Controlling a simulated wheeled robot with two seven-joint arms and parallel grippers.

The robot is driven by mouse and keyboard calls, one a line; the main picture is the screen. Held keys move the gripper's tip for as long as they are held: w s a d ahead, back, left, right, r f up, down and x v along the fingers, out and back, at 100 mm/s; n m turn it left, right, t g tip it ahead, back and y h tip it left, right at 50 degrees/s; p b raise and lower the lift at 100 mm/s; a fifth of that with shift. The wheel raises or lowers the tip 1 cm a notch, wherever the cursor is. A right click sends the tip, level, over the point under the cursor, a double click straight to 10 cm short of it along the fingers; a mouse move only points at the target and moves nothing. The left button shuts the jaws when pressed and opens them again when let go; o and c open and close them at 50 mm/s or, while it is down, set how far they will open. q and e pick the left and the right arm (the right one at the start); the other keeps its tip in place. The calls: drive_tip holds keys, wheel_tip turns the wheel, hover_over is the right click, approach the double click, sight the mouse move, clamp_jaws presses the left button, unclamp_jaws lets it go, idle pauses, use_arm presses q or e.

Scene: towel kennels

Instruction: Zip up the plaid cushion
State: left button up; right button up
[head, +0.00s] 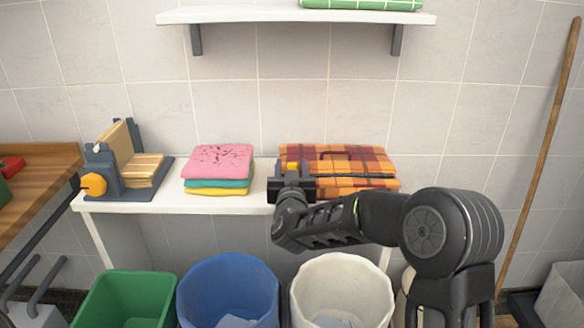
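The orange and brown plaid cushion (350,162) lies flat on the right part of the white table. A dark zip line (355,176) runs along its front side. My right gripper (291,170) is at the left end of the cushion, in front of it, and covers that end of the zip line. Its arm comes in from the lower right. I cannot tell whether its fingers are shut on anything, and no zip pull can be made out. My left gripper is not in view.
Folded pink, teal and yellow towels (217,168) and a grey wooden-topped device (122,165) stand left on the white table (240,205). Green (125,300), blue (228,290) and white (340,290) bins stand in front. A shelf (270,15) hangs above.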

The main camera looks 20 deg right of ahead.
drive_tip(key=v, duration=0.7)
drive_tip(key=shift+s, duration=0.4)
drive_tip(key=shift+a, duration=0.1)
